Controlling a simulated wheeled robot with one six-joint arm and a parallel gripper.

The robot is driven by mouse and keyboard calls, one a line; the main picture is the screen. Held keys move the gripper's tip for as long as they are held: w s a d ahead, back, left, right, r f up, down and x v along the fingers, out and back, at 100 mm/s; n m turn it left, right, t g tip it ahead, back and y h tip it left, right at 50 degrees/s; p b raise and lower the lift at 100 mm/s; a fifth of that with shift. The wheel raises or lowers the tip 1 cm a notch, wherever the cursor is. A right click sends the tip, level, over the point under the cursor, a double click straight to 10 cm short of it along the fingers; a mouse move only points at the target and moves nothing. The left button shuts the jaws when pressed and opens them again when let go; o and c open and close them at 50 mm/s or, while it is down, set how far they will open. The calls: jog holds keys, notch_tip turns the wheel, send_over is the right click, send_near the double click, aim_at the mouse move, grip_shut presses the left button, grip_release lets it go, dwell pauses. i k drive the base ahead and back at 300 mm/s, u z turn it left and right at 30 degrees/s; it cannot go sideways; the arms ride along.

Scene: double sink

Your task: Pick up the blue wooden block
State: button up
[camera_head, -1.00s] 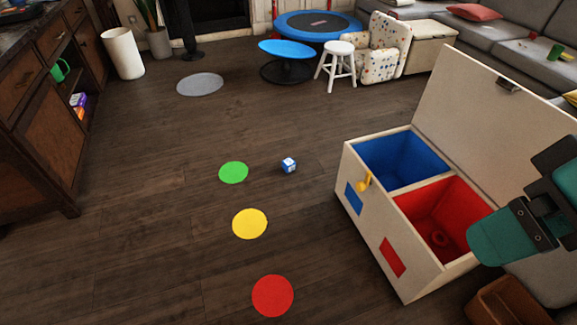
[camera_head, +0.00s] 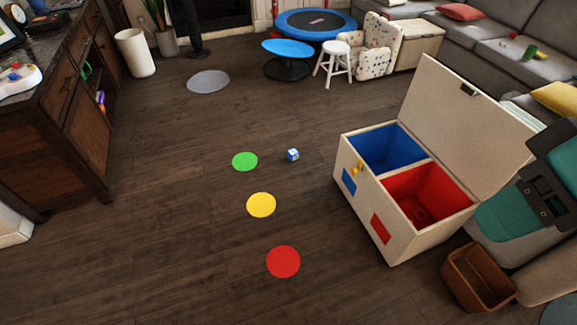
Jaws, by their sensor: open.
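The blue wooden block (camera_head: 293,155), a small cube with white on its faces, lies on the dark wood floor. It is just right of the green disc (camera_head: 245,161) and left of the open toy chest (camera_head: 372,228). Nothing touches it or covers it.
The chest has a blue compartment (camera_head: 388,148) and a red compartment (camera_head: 407,184). A yellow disc (camera_head: 261,205) and a red disc (camera_head: 283,261) lie flat on the floor. A brown basket (camera_head: 457,277) stands by the chest. A wooden cabinet (camera_head: 88,125) borders the left. Floor around the block is clear.

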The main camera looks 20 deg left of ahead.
aim_at(293, 154)
jog(key=u, duration=0.65)
jog(key=i, duration=0.55)
jog(key=u, duration=0.85)
jog(key=i, duration=2)
jog(key=z, duration=1.2)
jog(key=i, duration=0.75)
jog(key=z, duration=0.75)
